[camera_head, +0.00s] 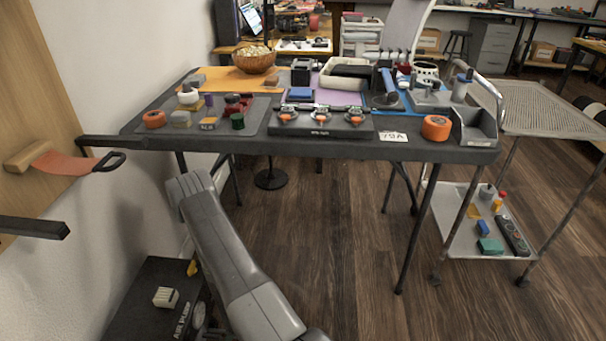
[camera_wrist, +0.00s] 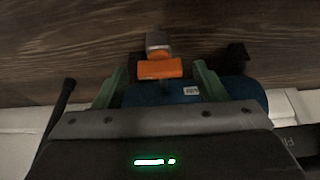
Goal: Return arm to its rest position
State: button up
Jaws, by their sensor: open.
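My arm (camera_head: 232,255) reaches up from the bottom of the head view, in front of the table's left part and beside the white wall. My gripper is not visible in the head view. In the wrist view my gripper (camera_wrist: 160,68) has its two green fingers spread apart. A blue rounded thing with a small white label (camera_wrist: 191,91) and an orange part with a grey end (camera_wrist: 160,69) appear between and beyond the fingers. I cannot tell their distance or whether they touch the fingers. No held object is evident.
The dark table (camera_head: 345,149) carries orange rolls, a bowl, trays and tools. A wheeled cart (camera_head: 455,240) stands at right. A black air pump box (camera_head: 135,300) is at lower left, near a wooden board (camera_head: 45,90). Wooden floor (camera_head: 330,230) is open below the table.

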jog(key=shift+r+n+p, duration=0.1)
jog(key=shift+n+p, duration=0.3)
jog(key=shift+p, duration=0.1)
jog(key=n+g+p, duration=0.2)
jog(key=n, duration=0.3)
jog(key=shift+w, duration=0.2)
jog(key=p+v, duration=0.5)
jog(key=v, duration=0.8)
jog(key=shift+s+r+h, duration=0.3)
jog(key=shift+s+r, duration=0.1)
